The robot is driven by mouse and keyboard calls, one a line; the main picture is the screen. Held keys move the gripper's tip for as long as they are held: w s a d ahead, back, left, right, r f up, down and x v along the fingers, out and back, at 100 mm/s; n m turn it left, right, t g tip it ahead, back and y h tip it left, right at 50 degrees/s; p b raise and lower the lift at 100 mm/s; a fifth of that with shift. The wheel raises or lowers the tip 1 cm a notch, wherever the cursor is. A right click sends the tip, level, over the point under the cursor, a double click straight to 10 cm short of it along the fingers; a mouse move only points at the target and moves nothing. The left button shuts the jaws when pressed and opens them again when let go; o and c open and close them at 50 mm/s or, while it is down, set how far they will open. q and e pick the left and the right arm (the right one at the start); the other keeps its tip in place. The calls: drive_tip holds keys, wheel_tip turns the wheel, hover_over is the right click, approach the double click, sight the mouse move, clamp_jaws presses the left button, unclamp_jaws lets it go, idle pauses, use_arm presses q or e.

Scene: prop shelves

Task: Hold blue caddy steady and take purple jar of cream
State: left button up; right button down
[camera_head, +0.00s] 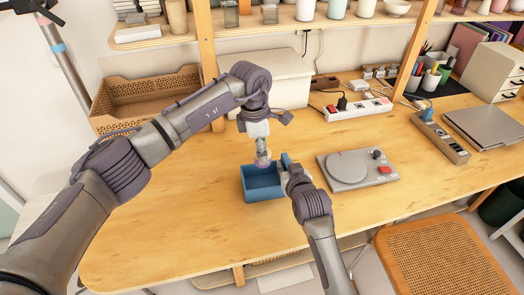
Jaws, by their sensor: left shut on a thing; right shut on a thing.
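The blue caddy (263,193) stands on the wooden table in the middle of the head view. My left gripper (262,152) points down over the caddy and is shut on the purple jar of cream (262,162), of which only a small purple part shows below the fingers. The jar is at the caddy's back part; whether it touches the caddy floor I cannot tell. My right gripper (287,164) is shut on the caddy at its right side, and the gripper and wrist hide part of that wall.
A grey turntable-like device (347,171) lies right of the caddy. A power strip (357,108), a white box (288,82) and a perforated crate (145,97) stand behind. A laptop (485,126) lies far right. The table left and front of the caddy is clear. A chair (440,258) stands front right.

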idle(0.3)
drive_tip(key=c, duration=1)
unclamp_jaws()
